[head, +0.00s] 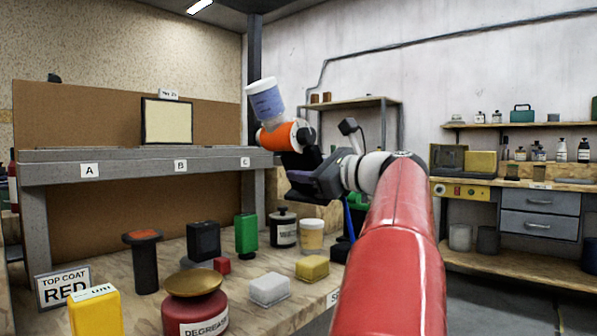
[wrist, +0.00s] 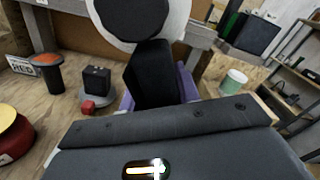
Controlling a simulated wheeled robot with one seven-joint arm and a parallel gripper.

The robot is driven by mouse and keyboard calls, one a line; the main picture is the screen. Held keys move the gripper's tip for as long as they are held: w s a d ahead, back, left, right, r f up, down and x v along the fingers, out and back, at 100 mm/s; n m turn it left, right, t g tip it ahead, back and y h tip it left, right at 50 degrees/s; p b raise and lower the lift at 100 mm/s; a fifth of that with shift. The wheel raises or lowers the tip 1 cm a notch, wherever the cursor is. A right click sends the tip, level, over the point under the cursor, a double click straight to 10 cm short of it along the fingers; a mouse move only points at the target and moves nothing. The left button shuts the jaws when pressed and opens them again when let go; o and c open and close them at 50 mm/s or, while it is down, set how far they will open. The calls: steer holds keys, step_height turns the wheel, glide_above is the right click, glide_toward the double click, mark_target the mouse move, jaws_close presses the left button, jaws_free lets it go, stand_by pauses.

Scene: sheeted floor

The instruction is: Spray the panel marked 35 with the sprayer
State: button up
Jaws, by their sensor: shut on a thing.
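The sprayer (head: 279,135) has an orange body and a tilted cup with a white lid and blue-grey contents on top. My gripper (head: 302,168) is shut on it and holds it up in the air, above the bench and near the right end of the grey ledge. In the wrist view the sprayer's black handle (wrist: 152,75) stands between purple finger parts; its front is hidden. A cream panel with a dark frame (head: 167,121) stands on the ledge, left of the sprayer and apart from it. The small tag (head: 168,94) above it is too small to read surely.
The grey ledge (head: 130,172) carries labels A, B and C before a brown backboard. The wooden bench (head: 230,300) below holds a red degreaser can (head: 194,305), a yellow box (head: 95,311), sponges, jars and a "TOP COAT RED" sign (head: 63,286).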

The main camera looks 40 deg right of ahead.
steer(key=w, duration=0.2)
steer(key=w+a, duration=0.1)
steer(key=w, duration=0.1)
steer(key=s+a+b, duration=0.1)
steer(key=a+b, duration=0.2)
steer(key=a, duration=1.6)
steer(key=shift+s+a, duration=0.15)
steer(key=shift+s, duration=0.2)
